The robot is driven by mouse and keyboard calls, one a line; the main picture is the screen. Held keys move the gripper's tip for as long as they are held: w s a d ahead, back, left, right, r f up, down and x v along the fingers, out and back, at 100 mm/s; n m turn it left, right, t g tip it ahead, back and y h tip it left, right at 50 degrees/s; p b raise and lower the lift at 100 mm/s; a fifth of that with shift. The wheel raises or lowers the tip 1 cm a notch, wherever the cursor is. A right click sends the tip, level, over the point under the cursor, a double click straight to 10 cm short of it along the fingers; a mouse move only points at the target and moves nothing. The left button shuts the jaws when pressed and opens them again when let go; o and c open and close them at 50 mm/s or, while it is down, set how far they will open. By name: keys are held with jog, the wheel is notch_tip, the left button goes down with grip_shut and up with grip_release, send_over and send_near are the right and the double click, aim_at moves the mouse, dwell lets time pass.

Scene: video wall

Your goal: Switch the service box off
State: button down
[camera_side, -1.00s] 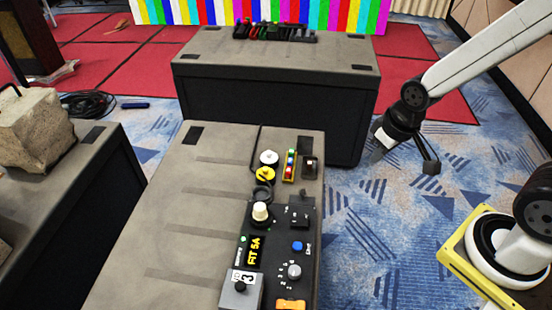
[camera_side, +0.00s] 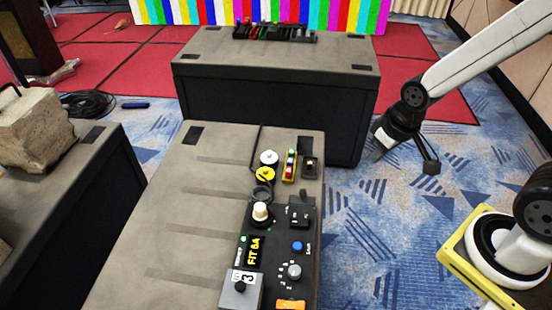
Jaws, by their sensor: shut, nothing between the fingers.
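Several control units stand on the right part of the grey case top (camera_side: 160,230). One carries a black display (camera_side: 255,250) with yellow lettering and a green light above it. Beside it are a blue button (camera_side: 297,247) and a grey dial (camera_side: 294,271) with numbers around it. A grey box (camera_side: 240,290) with a black knob and a "3" label stands in front. A black switch unit (camera_side: 299,213) sits behind the blue button. I cannot tell which is the service box. My gripper (camera_side: 379,151) is shut and empty, right of the case and apart from the controls.
A cream knob (camera_side: 260,211), yellow button (camera_side: 264,174), white button (camera_side: 269,158) and colored light stack (camera_side: 290,165) crowd the case. An orange rocker (camera_side: 290,304) is in front. Another case (camera_side: 270,60) stands behind.

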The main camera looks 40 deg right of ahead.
dwell(0.8)
jog(key=m+t+y, duration=0.2)
jog(key=m+t, duration=0.2)
send_over(301, 221)
notch_tip(301, 221, down, 12)
jog(key=r, duration=0.1)
jog(key=shift+s+a+f+m+t, duration=0.3)
jog(key=shift+a+f+t, duration=0.1)
jog(key=shift+f, duration=0.25)
jog(key=shift+f, duration=0.1)
jog(key=shift+s+d+f, duration=0.15)
jog(key=shift+f, duration=1.25)
jog(key=shift+s+d+f, duration=0.2)
jog(key=shift+f, duration=1.25)
jog(key=shift+s+d+f, duration=0.15)
jog(key=shift+f, duration=1.25)
jog(key=shift+s+d+f, duration=0.1)
jog(key=shift+f, duration=0.7)
